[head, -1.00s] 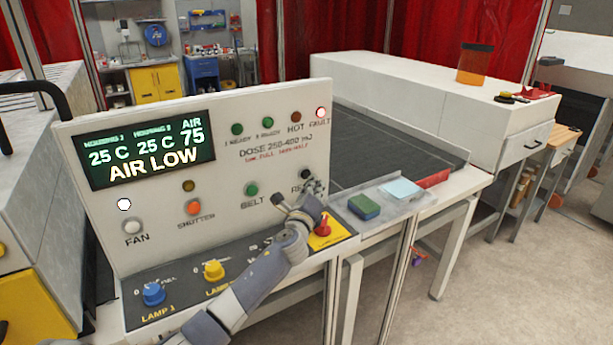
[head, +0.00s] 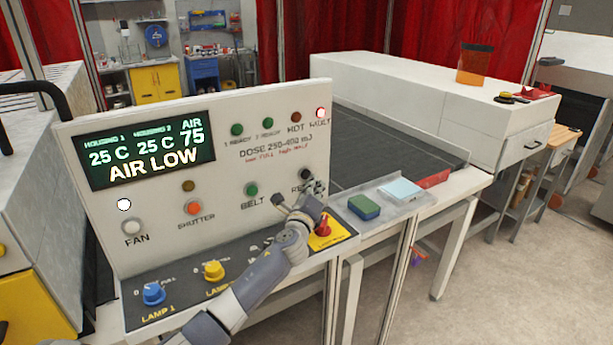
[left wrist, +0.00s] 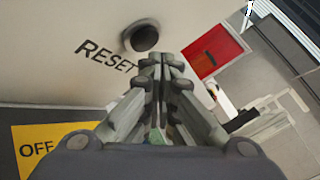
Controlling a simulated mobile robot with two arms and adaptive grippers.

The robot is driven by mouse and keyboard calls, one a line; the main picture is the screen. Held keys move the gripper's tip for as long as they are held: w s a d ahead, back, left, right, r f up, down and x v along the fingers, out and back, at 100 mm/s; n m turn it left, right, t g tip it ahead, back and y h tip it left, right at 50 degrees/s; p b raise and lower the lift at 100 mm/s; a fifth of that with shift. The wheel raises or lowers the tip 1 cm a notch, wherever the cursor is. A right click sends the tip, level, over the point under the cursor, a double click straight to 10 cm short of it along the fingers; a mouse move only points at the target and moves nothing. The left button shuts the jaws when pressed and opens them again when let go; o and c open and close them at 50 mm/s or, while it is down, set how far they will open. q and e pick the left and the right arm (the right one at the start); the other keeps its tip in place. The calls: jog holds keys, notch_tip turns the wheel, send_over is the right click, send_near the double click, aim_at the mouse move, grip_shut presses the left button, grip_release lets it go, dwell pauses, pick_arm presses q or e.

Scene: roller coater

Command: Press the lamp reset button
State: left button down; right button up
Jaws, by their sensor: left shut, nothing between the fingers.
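The reset button (head: 306,174) is a dark round button at the right end of the upright control panel (head: 150,232). In the left wrist view the dark button (left wrist: 144,37) stands beside the printed word RESET. My left gripper (head: 313,187) is shut and empty, just below the button in the head view. In the left wrist view its fingertips (left wrist: 160,62) point at the panel close to the lower edge of the button. I cannot tell whether they touch it. The gripper partly covers the RESET label in the head view. My right gripper is not in view.
A red switch (head: 323,226) on a yellow plate sits under my left wrist. A green-and-blue block (head: 363,207) and a light blue pad (head: 400,191) lie on the ledge to the right.

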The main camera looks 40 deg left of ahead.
pick_arm(q)
jog(key=shift+w+a, duration=0.15)
jog(key=shift+a, duration=0.25)
jog(key=shift+w+a, duration=0.15)
jog(key=shift+a, duration=0.3)
dwell(0.7)
jog(key=shift+d, duration=0.1)
jog(key=shift+s+d, duration=0.35)
jog(key=shift+d, duration=0.35)
jog(key=shift+s+d+p, duration=0.2)
jog(key=shift+s+d, duration=0.1)
jog(key=shift+d, duration=0.5)
jog(key=shift+s+d+p, duration=0.2)
jog(key=shift+s+d, duration=0.15)
jog(key=shift+d, duration=0.4)
jog(key=shift+s+d+p, duration=0.2)
jog(key=shift+s+d, duration=0.1)
jog(key=shift+d, duration=0.5)
